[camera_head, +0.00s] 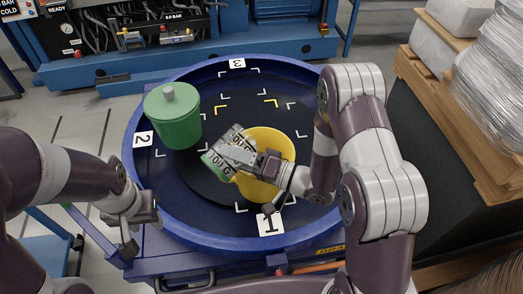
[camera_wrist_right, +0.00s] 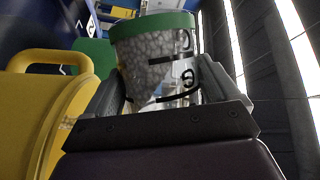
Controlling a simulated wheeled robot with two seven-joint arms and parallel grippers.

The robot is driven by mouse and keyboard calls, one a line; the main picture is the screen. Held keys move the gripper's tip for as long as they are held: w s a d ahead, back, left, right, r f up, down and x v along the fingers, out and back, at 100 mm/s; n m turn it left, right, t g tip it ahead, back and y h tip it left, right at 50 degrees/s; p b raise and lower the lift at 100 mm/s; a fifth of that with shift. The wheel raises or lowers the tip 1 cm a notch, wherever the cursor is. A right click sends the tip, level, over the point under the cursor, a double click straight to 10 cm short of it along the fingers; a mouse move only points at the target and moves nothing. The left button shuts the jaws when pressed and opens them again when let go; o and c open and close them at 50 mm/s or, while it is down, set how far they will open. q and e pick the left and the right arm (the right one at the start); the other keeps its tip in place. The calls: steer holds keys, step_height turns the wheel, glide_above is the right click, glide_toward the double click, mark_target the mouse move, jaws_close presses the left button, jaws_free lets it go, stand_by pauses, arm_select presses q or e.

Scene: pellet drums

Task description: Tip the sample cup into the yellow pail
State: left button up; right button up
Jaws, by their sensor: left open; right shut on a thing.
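The sample cup (camera_wrist_right: 155,72) is clear with a green rim, black marks and pale pellets inside. In the right wrist view the pellets slope toward the rim on one side. My right gripper (camera_head: 236,152) is shut on the cup, which also shows in the head view (camera_head: 217,161), tilted with its green end to the left. The yellow pail (camera_head: 272,152) stands beneath and behind my right gripper, partly hidden by it; its handle shows in the right wrist view (camera_wrist_right: 50,58). The cup's green end appears left of the pail. My left gripper (camera_head: 138,226) is open and empty.
A green lidded canister (camera_head: 174,120) stands on the black-topped blue round table (camera_head: 150,178), near mark 2. Bare corner-marked spots lie at the back. Blue machinery (camera_head: 180,45) stands behind, and wrapped goods on a pallet (camera_head: 470,95) stand at the right.

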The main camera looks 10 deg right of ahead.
steer(key=shift+w+d, duration=0.1)
steer(key=shift+w, duration=0.05)
steer(key=shift+d+r+m, duration=0.1)
steer(key=shift+m, duration=0.2)
steer(key=shift+d, duration=0.1)
steer(key=shift+w+d+r, duration=0.1)
steer(key=shift+w, duration=0.1)
steer(key=shift+d+r+m+p, duration=0.2)
steer(key=shift+m+p, duration=0.1)
steer(key=shift+m, duration=0.1)
steer(key=shift+w+d+y, duration=0.15)
steer(key=shift+w+y, duration=0.05)
steer(key=shift+y, duration=0.1)
steer(key=shift+d+r+m+t, duration=0.1)
steer(key=shift+m+t, duration=0.2)
steer(key=shift+t, duration=0.1)
steer(key=shift+w+r+p, duration=0.1)
steer(key=shift+p, duration=0.2)
